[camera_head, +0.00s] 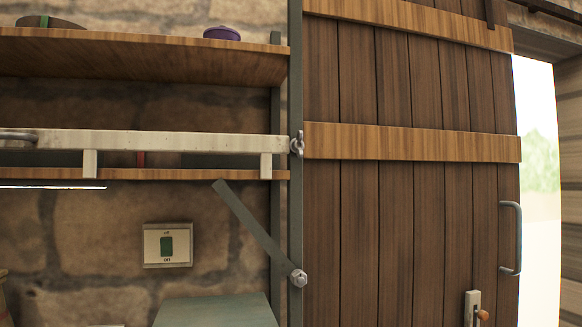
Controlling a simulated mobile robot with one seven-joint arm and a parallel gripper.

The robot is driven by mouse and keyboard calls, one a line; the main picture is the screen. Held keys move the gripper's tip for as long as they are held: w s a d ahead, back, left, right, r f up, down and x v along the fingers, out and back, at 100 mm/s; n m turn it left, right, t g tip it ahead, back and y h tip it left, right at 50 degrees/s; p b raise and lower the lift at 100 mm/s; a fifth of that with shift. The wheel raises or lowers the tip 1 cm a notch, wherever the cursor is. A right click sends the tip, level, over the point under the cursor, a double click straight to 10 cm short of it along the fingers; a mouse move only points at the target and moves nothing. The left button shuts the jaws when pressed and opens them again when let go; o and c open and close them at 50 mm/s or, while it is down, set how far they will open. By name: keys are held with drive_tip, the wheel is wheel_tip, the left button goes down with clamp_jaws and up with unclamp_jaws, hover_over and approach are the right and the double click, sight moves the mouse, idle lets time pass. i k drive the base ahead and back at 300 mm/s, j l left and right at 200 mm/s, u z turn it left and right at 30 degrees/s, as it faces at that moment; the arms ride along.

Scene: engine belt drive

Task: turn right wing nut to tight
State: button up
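A small metal fitting (297,144), shaped like a wing nut, sits on the grey upright post at the right end of a pale horizontal bar (160,141). A rounder metal knob (298,278) sits lower on the same post, at the bottom end of a slanted grey strip (255,231). I cannot tell which of these, if either, is the right wing nut, nor how tight either one is. No belt or engine can be made out. My gripper is not in view.
Wooden shelves (140,52) hang on the stone wall at left, with a purple-lidded item (221,33) on top. A switch plate (168,245) is on the wall above a green surface (215,311). A plank door (410,210) with a metal handle (517,238) fills the right.

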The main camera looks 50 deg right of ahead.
sight(297, 146)
drive_tip(key=z, duration=1.3)
drive_tip(key=i+l, duration=0.15)
drive_tip(key=l, duration=0.25)
drive_tip(key=i+l, duration=0.15)
drive_tip(key=l, duration=0.2)
drive_tip(key=i+l+z, duration=0.2)
drive_tip(key=i+l, duration=0.4)
